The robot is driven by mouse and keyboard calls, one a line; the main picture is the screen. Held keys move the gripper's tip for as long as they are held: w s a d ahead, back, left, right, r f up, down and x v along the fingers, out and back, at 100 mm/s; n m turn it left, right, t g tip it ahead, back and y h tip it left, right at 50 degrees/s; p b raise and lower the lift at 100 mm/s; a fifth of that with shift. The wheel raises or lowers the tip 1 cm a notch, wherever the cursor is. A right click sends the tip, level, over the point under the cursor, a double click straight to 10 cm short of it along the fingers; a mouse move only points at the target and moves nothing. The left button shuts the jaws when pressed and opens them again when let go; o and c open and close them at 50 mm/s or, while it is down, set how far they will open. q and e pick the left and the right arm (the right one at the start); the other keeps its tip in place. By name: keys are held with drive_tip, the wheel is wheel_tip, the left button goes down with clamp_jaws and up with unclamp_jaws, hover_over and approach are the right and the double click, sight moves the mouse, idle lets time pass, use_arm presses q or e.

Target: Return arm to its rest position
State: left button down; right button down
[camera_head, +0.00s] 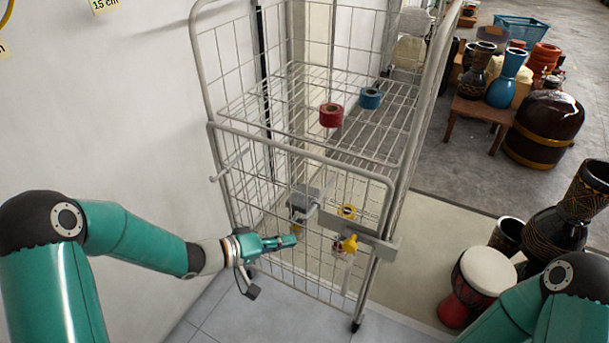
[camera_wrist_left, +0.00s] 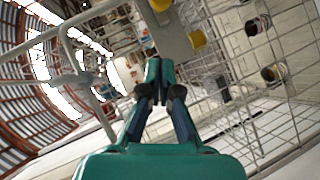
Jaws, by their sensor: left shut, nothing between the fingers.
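My left gripper (camera_head: 284,242) is in front of the lower part of a wire cage trolley, its fingers pointing right toward the front panel. Its fingers are shut and hold nothing; the left wrist view also shows the closed fingertips (camera_wrist_left: 154,70). Whether the fingertips touch the wire mesh cannot be told. My left arm reaches in from the left. Part of my right arm shows at the lower right, but its gripper is out of view.
The wire trolley (camera_head: 283,142) stands by a white wall. A red roll (camera_head: 331,115) and a blue roll (camera_head: 370,98) are on its shelf. Goblet drums, including a red one (camera_head: 478,285), stand at right.

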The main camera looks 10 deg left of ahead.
use_arm(q)
drive_tip(key=shift+r, duration=0.1)
drive_tip(key=s+d+f+n+g+y+p, duration=0.1)
drive_tip(key=s+d+f+n+y+p, duration=0.15)
drive_tip(key=s+d+p, duration=0.4)
drive_tip(key=s+a+f+m+g+y+p, duration=0.1)
drive_tip(key=s+a+f+g+y, duration=0.1)
drive_tip(key=s+f, duration=0.3)
drive_tip(key=s+a+f+m+g+y+p, duration=0.2)
drive_tip(key=s+a+f+g+y, duration=0.1)
drive_tip(key=s, duration=0.8)
wheel_tip(320, 180, down, 2)
drive_tip(key=shift+s+a+f+g, duration=0.1)
drive_tip(key=shift+s+a+g, duration=0.2)
drive_tip(key=shift+a+g, duration=0.55)
drive_tip(key=shift+d+m, duration=0.2)
drive_tip(key=shift+m, duration=0.05)
